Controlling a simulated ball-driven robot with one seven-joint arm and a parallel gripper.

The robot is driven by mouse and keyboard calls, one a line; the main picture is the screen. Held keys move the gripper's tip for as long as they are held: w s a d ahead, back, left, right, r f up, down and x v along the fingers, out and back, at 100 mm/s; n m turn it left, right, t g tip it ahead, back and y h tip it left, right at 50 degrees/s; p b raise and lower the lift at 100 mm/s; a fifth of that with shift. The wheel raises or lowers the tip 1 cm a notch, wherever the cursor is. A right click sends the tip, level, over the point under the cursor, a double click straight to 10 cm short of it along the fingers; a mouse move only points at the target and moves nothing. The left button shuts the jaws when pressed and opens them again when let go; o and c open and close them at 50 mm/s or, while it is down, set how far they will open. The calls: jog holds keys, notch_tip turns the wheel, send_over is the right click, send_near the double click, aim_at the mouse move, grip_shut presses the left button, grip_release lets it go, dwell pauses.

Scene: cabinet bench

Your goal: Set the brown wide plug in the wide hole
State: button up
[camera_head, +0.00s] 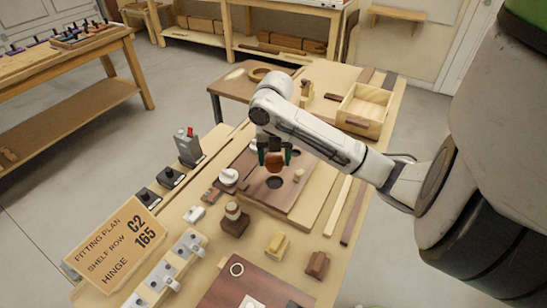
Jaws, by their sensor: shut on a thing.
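My gripper (274,150) points down over the brown board and is shut on the brown plug (275,163), a rounded piece between its dark green fingers. The plug appears to hang above the board (292,203); the gap is hard to judge from this angle. I cannot tell for sure which is the wide hole. The far part of the board is partly hidden by my arm and gripper.
A white round knob (229,176) stands at the board's left edge. A dark block with a pale top (234,219), a yellow-topped block (276,244) and a brown block (317,263) stand in front. An open wooden box (375,96) is behind my arm; a sign (115,243) is front left.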

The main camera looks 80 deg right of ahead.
jog(key=shift+f+b, duration=2.15)
jog(key=shift+f, duration=0.75)
jog(key=shift+f+b, duration=1)
jog(key=shift+b, duration=0.05)
dwell(0.5)
jog(key=o, duration=0.9)
jog(key=shift+o, duration=0.5)
jog(key=shift+r+p, duration=2.75)
jog(key=shift+r, duration=1)
